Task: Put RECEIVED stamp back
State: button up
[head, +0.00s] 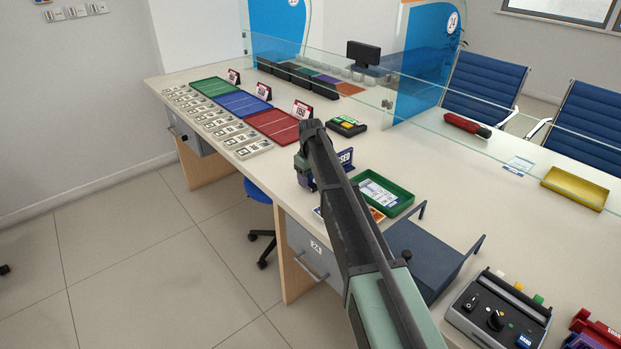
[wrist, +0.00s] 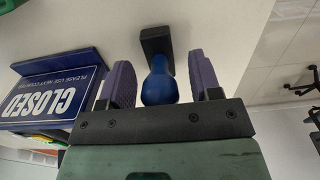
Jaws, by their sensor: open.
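A stamp with a round blue handle (wrist: 160,85) and a dark block base shows in the wrist view, between my gripper's two purple fingers. My gripper (wrist: 159,62) is open, with a visible gap on each side of the handle. The stamp's base lies toward the light counter top, and no label on it can be read. In the head view my gripper (head: 305,172) is low at the counter's front edge, beside the dark blue CLOSED sign. The stamp is hidden there by my arm. I cannot make out a holder for it with certainty.
The CLOSED sign (wrist: 55,90) stands close on the left of my gripper in the wrist view. A green tray (head: 398,203), a dark blue stand (head: 435,262) and a grey device with knobs (head: 497,315) lie to the right. A glass screen (head: 345,82) runs behind.

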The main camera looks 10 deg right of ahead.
notch_tip(320, 180, up, 12)
jog(key=p, duration=1)
jog(key=shift+f+p, duration=0.1)
jog(key=shift+p, duration=0.2)
jog(key=shift+s+f, duration=0.15)
jog(key=shift+s, duration=0.15)
jog(key=s+m, duration=0.5)
jog(key=s, duration=3.2)
jog(key=shift+m, duration=0.4)
